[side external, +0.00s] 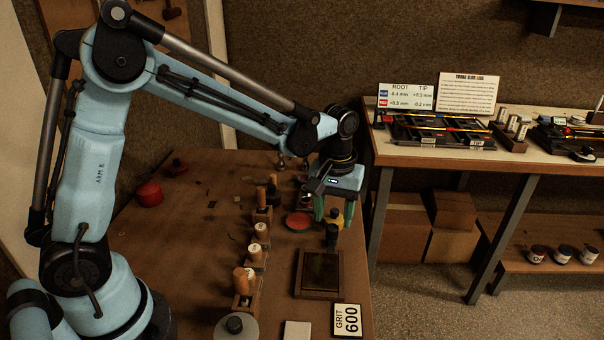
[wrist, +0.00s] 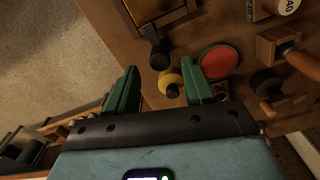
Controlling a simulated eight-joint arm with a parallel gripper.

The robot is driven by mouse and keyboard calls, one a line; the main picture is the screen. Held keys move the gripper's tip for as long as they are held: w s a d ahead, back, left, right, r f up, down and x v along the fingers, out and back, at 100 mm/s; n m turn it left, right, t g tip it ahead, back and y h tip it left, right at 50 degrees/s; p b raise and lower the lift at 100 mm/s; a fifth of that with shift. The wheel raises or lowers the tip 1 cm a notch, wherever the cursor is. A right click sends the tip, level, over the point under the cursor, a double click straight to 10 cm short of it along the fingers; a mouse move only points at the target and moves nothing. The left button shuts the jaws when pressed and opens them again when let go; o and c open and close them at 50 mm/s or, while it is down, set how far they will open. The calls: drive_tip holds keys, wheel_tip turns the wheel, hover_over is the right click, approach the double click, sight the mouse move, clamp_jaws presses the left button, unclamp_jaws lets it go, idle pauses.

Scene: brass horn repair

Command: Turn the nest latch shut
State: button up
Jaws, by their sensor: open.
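I cannot identify the nest latch with certainty in either view. A yellow round piece with a black knob (wrist: 169,82) lies between my green fingers in the wrist view, with bench showing on both sides of it. It also shows in the side view as a yellow patch (side external: 337,217), partly hidden. A black knobbed handle (wrist: 157,50) stands just beyond the fingertips, next to a wood-framed dark plate (side external: 320,272). My gripper (side external: 333,208) is open and empty, pointing down above the bench's right side. Whether the fingertips touch anything cannot be told.
A red round dish (side external: 299,221) lies left of my gripper. Wooden blocks with several handled pieces (side external: 256,250) form a row further left. A "GRIT 600" card (side external: 346,320) lies at the front. A second table (side external: 450,157) with trays stands right, past a gap.

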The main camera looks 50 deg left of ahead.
sight(329, 227)
wheel_tip(329, 227, up, 9)
drive_tip(key=shift+r, duration=0.15)
drive_tip(key=shift+s, duration=0.1)
idle(0.4)
drive_tip(key=s+a+m+t, duration=0.2)
drive_tip(key=s+m+t, duration=0.1)
drive_tip(key=s, duration=0.3)
drive_tip(key=s+a+f+m+t, duration=0.1)
drive_tip(key=s+a+m+t, duration=0.1)
drive_tip(key=s, duration=0.4)
drive_tip(key=shift+s+a+f+m+t, duration=0.2)
drive_tip(key=shift+m+t, duration=0.4)
drive_tip(key=shift+t, duration=0.5)
